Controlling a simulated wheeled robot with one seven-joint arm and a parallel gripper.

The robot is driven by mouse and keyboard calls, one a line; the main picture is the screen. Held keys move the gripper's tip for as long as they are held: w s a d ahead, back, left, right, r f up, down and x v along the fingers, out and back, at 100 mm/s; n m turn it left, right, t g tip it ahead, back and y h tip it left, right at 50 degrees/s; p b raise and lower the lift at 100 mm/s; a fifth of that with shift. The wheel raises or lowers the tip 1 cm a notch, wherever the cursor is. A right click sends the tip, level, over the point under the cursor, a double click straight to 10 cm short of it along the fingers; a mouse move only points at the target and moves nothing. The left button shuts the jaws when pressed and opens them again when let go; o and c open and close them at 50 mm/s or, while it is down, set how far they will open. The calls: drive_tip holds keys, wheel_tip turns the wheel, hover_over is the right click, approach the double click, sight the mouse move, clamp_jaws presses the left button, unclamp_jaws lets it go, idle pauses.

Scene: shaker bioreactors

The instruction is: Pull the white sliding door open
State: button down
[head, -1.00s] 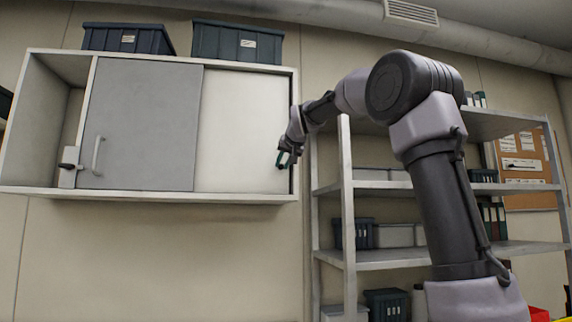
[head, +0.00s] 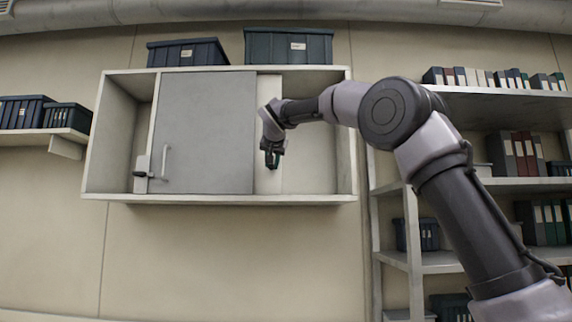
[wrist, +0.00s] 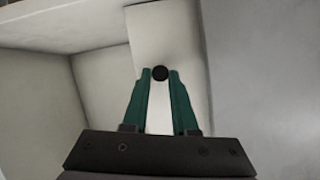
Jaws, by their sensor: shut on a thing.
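The white sliding door (head: 269,89) shows as a narrow upright strip in the wall cabinet, mostly behind the grey door (head: 205,135). The compartment to its right (head: 310,140) is open and looks empty. My gripper (head: 273,160) is at the white door's front. In the wrist view, the green fingers (wrist: 160,85) are shut on a round black knob (wrist: 159,73) on the white door (wrist: 150,35).
Dark bins (head: 290,46) stand on the cabinet top. Shelves with binders (head: 520,155) stand at the right. A small shelf with bins (head: 64,134) is at the left.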

drive_tip(key=shift+a, duration=0.4)
drive_tip(key=c, duration=1)
unclamp_jaws()
drive_tip(key=v, duration=1)
drive_tip(key=shift+s+r, duration=0.1)
drive_tip(key=shift+s, duration=0.3)
